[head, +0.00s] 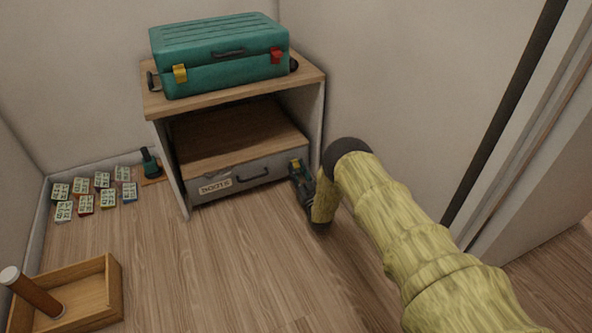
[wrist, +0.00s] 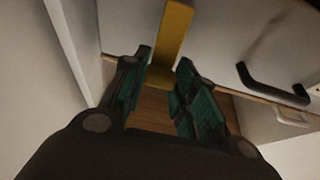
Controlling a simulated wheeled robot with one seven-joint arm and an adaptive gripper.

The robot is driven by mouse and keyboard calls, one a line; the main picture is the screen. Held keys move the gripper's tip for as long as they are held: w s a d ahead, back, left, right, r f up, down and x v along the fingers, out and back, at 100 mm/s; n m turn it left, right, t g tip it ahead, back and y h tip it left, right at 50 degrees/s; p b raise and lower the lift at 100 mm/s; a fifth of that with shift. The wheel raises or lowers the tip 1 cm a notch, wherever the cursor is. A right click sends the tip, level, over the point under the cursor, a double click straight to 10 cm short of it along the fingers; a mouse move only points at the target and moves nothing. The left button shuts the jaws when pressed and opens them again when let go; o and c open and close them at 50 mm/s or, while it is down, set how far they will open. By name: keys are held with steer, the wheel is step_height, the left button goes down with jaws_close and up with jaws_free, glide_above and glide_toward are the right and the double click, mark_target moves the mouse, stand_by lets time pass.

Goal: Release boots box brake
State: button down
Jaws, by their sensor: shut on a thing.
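The boots box (head: 235,188) is a grey-fronted drawer with a wooden top and a BOOTS label, in the lower bay of the shelf unit. Its black handle (head: 253,175) also shows in the wrist view (wrist: 270,90). The yellow brake lever (head: 295,163) is at the right end of the box front. It is large in the wrist view (wrist: 173,42). My gripper (head: 297,172) is at that lever, with its green-padded fingers (wrist: 165,60) on either side of the lever's end, shut on it. The fingers partly hide the lever's end.
A teal case (head: 218,75) with yellow and red latches lies on top of the shelf unit (head: 160,104). Several small cards and a green stamp-like object (head: 150,163) are on the floor left. A wooden tray (head: 112,290) stands front left. The middle floor is clear.

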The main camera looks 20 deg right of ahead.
steer(key=shift+a, duration=0.15)
steer(key=c, duration=1.1)
jaws_free()
steer(key=shift+s, duration=0.1)
steer(key=s+d, duration=0.1)
steer(key=s, duration=0.3)
steer(key=s+d, duration=0.1)
steer(key=s, duration=0.4)
steer(key=s+d+f, duration=0.1)
steer(key=s, duration=0.4)
steer(key=shift+s+f, duration=0.1)
steer(key=shift+s, duration=0.1)
